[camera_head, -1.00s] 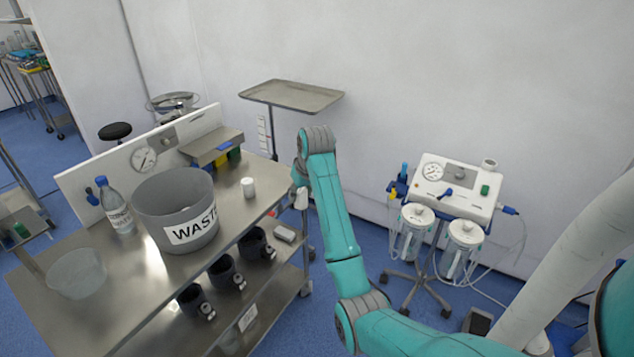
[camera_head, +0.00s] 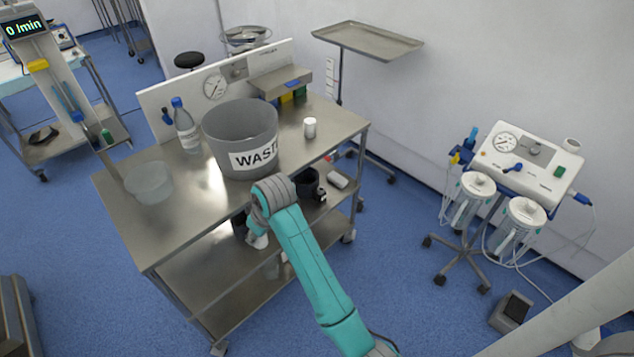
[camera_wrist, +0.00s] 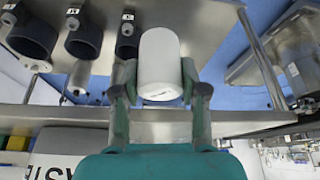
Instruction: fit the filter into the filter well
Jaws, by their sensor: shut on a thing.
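My gripper (camera_wrist: 159,88) is shut on a white cylinder (camera_wrist: 160,62), which looks like the filter, with one finger on each side of it. In the head view my gripper is mostly hidden behind my teal arm, in front of the steel table's near side. A round raised ring (camera_head: 572,145) sits on top of the white suction unit (camera_head: 525,163) at the right. It may be the filter well; its inside is too small to tell. The held cylinder is well apart from that unit.
The steel table (camera_head: 190,225) carries a grey waste bin (camera_head: 240,140), a bottle (camera_head: 186,125), a clear bowl (camera_head: 150,182) and another small white cylinder (camera_head: 310,127). Dark cups (camera_wrist: 84,38) stand on its lower shelf. Blue floor is free between table and suction unit.

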